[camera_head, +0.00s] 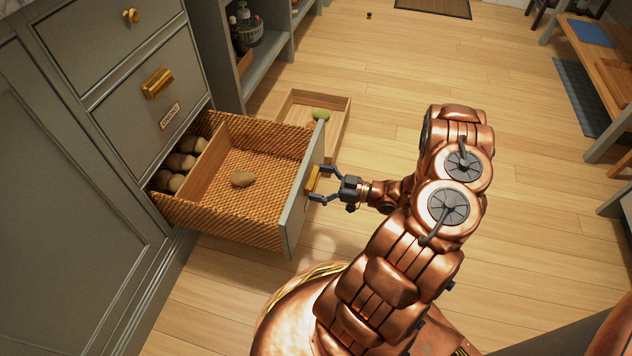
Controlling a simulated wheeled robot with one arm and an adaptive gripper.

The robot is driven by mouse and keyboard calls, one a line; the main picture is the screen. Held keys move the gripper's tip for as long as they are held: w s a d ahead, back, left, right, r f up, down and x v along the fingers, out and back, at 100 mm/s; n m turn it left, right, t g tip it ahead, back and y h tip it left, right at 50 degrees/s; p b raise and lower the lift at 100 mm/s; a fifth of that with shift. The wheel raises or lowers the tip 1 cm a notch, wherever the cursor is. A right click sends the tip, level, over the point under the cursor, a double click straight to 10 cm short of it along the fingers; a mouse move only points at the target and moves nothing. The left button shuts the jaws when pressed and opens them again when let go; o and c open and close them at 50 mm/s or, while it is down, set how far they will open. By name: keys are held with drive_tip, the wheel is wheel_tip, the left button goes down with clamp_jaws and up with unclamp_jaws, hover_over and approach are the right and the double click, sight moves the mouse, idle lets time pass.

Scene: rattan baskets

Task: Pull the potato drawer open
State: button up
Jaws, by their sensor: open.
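The potato drawer (245,234) is a rattan basket drawer at the bottom of the grey-green cabinet, and it stands pulled well out. Several potatoes (181,161) lie in its rear compartment, and one potato (242,178) lies in the larger front compartment. The drawer's front panel (291,235) carries a brass handle (313,178). My gripper (318,184) is open at the handle, with one finger on either side of it. I cannot tell whether the fingers touch the handle.
Above is a closed drawer labelled "ONIONS" (170,116). A shallow wooden tray (338,130) lies on the floor behind the open drawer, near an open shelf unit (266,60). A wooden bench (600,70) stands at the right. The middle floor (390,60) is clear.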

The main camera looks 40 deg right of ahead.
drive_tip(key=v, duration=1.1)
drive_tip(key=shift+s, duration=0.2)
drive_tip(key=shift+d, duration=0.15)
